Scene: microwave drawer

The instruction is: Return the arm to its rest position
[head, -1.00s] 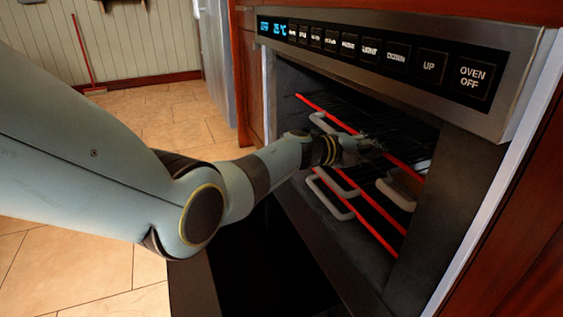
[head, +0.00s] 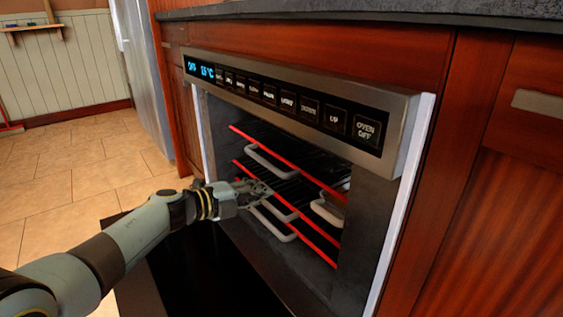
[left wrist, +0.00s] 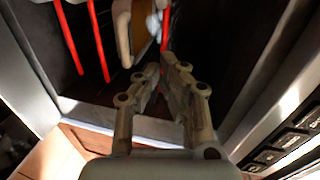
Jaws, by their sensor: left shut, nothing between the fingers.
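My left gripper (head: 262,190) is at the mouth of the open oven (head: 358,235), in front of the racks, in the head view. Its arm comes in from the lower left over the lowered dark door (head: 200,270). In the left wrist view the gripper's fingers (left wrist: 165,75) meet at the tips, with nothing between them. They point into the dark oven interior. My right gripper is in neither view.
The oven holds red-edged racks (head: 310,227) and pale handled dishes (head: 328,210). A control panel (head: 290,100) runs above the opening. Wooden cabinets (head: 490,200) stand to the right, a fridge (head: 143,70) at the back left. Tiled floor (head: 60,200) lies free at left.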

